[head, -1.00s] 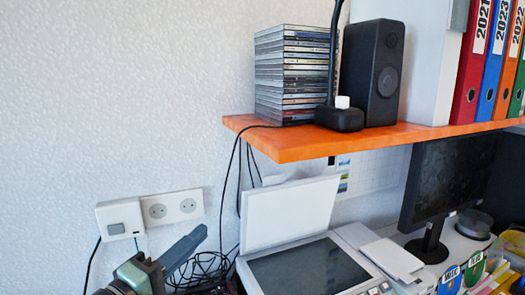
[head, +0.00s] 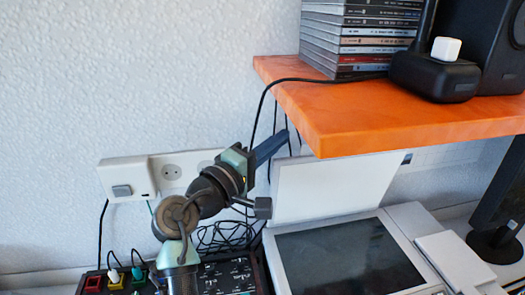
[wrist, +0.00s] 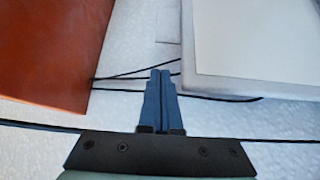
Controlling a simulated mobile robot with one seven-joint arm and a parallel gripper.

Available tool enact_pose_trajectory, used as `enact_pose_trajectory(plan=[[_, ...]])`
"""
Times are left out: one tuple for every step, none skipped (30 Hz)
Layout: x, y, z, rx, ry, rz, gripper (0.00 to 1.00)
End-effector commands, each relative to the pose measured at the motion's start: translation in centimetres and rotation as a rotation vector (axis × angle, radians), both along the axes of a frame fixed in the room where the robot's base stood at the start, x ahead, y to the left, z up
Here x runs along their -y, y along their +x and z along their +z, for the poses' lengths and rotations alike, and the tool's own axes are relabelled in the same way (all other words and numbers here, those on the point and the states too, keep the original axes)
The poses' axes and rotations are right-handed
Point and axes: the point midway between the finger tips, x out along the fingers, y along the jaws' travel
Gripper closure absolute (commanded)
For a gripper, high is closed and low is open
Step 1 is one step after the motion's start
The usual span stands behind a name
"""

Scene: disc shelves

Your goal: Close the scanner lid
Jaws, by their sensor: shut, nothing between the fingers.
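The scanner (head: 404,230) stands under the orange shelf with its dark glass (head: 350,257) bare. Its white lid (head: 330,187) is open and stands nearly upright at the back of the scanner. My gripper (head: 284,137) is shut and empty, up by the lid's upper left corner and close to the shelf's underside. In the wrist view my shut fingers (wrist: 160,75) point between the shelf and the white lid (wrist: 255,42), with a gap to both. I cannot tell whether the fingertips are behind the lid.
The orange shelf (head: 350,108) hangs just above the lid, carrying CD cases (head: 362,40) and a black device (head: 433,76). Black cables (head: 262,110) hang from it near my gripper. A wall socket (head: 172,172) is at left. A monitor (head: 503,205) stands at right.

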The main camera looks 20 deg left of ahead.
Motion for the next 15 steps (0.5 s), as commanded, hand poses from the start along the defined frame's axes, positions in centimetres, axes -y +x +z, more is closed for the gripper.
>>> enact_pose_trajectory(plan=[[0.3, 0.9, 0.2, -0.001, -0.001, -0.002, 1.00], [0.5, 1.5, 0.3, 0.000, -0.001, -0.002, 1.00], [0.8, 2.1, 0.3, 0.000, -0.001, -0.003, 1.00], [0.9, 2.6, 0.4, 0.000, -0.001, -0.002, 1.00], [1.1, 2.5, 0.3, 0.000, 0.000, -0.001, 1.00], [1.3, 1.9, 0.1, -0.001, 0.000, 0.001, 1.00], [1.5, 1.6, 0.1, -0.001, 0.000, 0.001, 1.00], [1.7, 1.3, 0.0, -0.001, 0.000, 0.001, 1.00], [1.9, 0.9, 0.0, 0.000, 0.001, 0.001, 1.00], [2.1, 0.6, -0.1, -0.001, 0.000, 0.000, 1.00], [2.2, 0.4, -0.2, -0.001, 0.000, 0.001, 1.00], [2.4, 0.1, -0.2, -0.001, 0.000, 0.001, 1.00], [2.5, -0.1, -0.3, -0.001, -0.001, 0.001, 1.00], [2.7, -0.3, -0.3, 0.000, 0.000, 0.001, 1.00], [2.8, -0.4, -0.3, 0.000, 0.000, 0.001, 1.00]])
